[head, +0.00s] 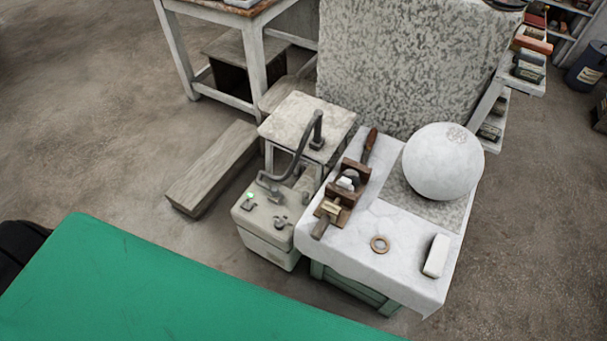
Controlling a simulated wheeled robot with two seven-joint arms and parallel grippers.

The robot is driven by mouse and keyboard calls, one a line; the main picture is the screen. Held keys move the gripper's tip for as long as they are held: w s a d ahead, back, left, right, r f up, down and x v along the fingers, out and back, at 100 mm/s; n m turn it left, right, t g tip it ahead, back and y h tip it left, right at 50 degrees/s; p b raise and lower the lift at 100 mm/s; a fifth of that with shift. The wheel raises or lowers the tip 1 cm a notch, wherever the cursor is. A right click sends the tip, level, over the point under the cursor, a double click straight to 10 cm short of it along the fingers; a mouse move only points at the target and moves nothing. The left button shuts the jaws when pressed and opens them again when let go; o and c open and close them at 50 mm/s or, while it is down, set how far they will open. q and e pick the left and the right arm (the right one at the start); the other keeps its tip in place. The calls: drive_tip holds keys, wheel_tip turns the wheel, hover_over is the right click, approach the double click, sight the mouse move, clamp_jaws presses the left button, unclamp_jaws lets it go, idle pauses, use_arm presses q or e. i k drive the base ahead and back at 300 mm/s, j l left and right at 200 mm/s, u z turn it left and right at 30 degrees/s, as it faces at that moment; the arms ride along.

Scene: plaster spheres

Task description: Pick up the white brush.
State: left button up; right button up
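A white block-shaped object (436,256), which looks like the white brush, lies near the right front edge of a white-topped stand (360,247). It sits apart from the other things on that top, and no bristles can be made out. Neither of my grippers shows in the head view, so whether they are open or shut is hidden.
A large plaster sphere (443,162) rests behind the brush. A ring (380,244) and a wooden tool (340,195) lie to its left. A grey machine with a hose (268,219) stands left of the stand. A green surface (150,290) fills the lower left.

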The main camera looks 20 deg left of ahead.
sight(434, 264)
drive_tip(key=u, duration=0.2)
drive_tip(key=z, duration=1)
